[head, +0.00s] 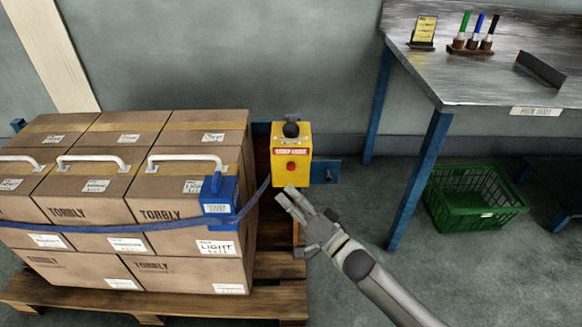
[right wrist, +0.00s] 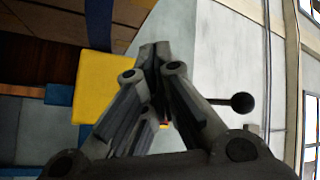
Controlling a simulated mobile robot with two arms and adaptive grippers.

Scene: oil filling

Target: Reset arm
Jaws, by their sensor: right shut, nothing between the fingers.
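My right gripper (head: 287,193) is in the middle of the head view, just below and in front of a yellow box (head: 291,142) with a red button (head: 291,166) and a black knob (head: 291,129) on top. In the right wrist view the fingers (right wrist: 155,50) are shut together with nothing between them. The yellow box (right wrist: 97,85) shows behind them at the left, and a black ball-ended lever (right wrist: 241,103) shows at the right. Whether the fingertips touch the box cannot be told. My left gripper is not in view.
Stacked cardboard boxes (head: 180,207) with white handles stand on a wooden pallet (head: 200,305) at the left, bound by a blue strap (head: 110,227) with a blue buckle (head: 219,195). A metal table (head: 465,75) stands at the right. A green basket (head: 473,200) is on the floor below it.

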